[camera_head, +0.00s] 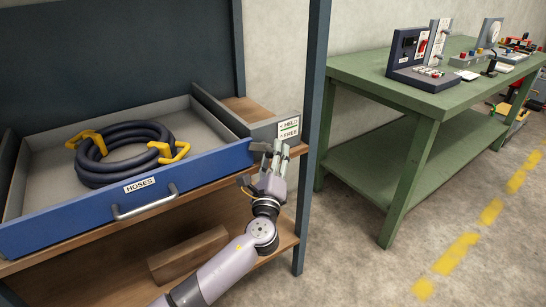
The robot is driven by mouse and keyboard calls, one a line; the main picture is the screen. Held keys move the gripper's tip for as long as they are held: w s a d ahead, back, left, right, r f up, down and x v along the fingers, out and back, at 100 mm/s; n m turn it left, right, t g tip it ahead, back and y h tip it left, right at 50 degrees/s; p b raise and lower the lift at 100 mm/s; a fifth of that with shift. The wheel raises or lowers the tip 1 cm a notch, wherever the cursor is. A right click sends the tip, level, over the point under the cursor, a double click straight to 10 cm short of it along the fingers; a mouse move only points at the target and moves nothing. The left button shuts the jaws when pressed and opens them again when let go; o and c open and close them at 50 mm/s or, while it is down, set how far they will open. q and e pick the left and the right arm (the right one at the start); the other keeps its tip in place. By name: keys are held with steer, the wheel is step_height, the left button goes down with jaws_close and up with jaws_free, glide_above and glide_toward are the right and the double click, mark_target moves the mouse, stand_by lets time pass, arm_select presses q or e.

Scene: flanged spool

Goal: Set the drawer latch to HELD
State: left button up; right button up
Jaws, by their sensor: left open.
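The drawer (75,226) is blue-fronted, pulled out, and labelled HOSES. A small white sign (288,128) reading HELD above and FREE below, with a green line between, is on the grey block (262,130) at the drawer's right. My left gripper (268,160) is just below the sign, by the right end of the drawer front. It is open, with nothing seen between its fingers. Its fingers cover the area under the sign, so I cannot make out the latch lever or its setting, nor whether the fingers touch it. My right gripper is out of view.
A coiled dark hose (125,152) with yellow clips lies in the drawer. The drawer has a metal handle (145,205). A dark blue post (313,140) stands close right of my left gripper. A green table (400,98) with devices stands further right. Floor between is clear.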

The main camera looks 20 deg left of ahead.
arm_select(q)
steer(key=shift+c, duration=0.4)
steer(key=shift+r, duration=0.15)
steer(key=c, duration=0.9)
